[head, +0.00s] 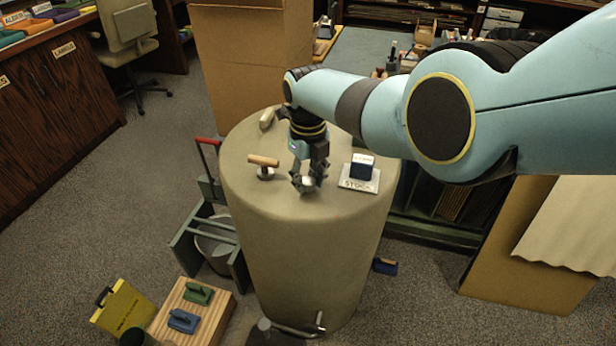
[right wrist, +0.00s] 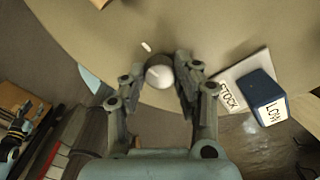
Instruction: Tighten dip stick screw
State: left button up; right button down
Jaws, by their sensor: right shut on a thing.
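My right gripper (head: 308,184) points down at the top of the large beige drum (head: 290,240), near its front edge. In the right wrist view its fingers (right wrist: 160,82) are shut on a round white knob with a thin line on its face, which I take to be the dip stick screw (right wrist: 160,73). In the head view the screw (head: 308,182) shows only as a small pale spot between the fingertips. A dip stick below it cannot be seen.
Left of the gripper stands a wooden T-handle (head: 263,160). Right of it, a plate marked STOCK (head: 358,184) bears a dark blue block (head: 362,167) labelled LOW in the wrist view. A wooden board (head: 190,312) with blue and green pieces lies on the floor.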

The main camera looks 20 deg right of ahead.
aim_at(308, 181)
jog(key=c, duration=1)
grip_release()
jog(key=shift+r, duration=0.1)
notch_tip(308, 181, up, 12)
jog(key=shift+f, duration=0.1)
